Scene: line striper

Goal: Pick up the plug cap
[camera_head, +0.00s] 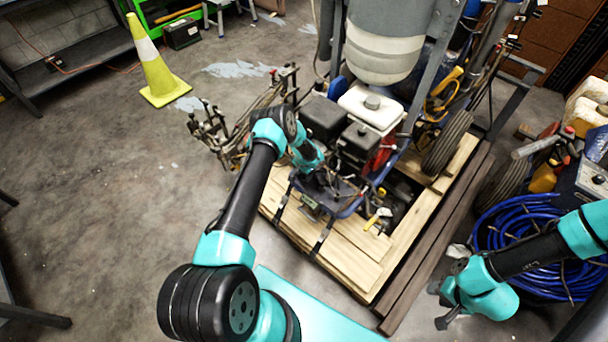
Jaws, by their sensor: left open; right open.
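I cannot make out the plug cap for certain at this size. The line striper's engine (355,143) stands in the middle, on a machine set on a wooden pallet (345,258). A small yellow piece (378,218) shows at the front of the machine. My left gripper (318,200) is open at the engine's front left, above the blue frame; its dark fingers blend into the dark parts, and I cannot tell whether they touch anything. My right gripper (442,318) is open, low at the right, apart from the machine.
A white tank (372,105) sits on the engine, with a large pale container (385,45) above. A coiled blue hose (520,245) lies at the right, near my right arm. A yellow cone (158,70) stands at the back left. The left floor is largely clear.

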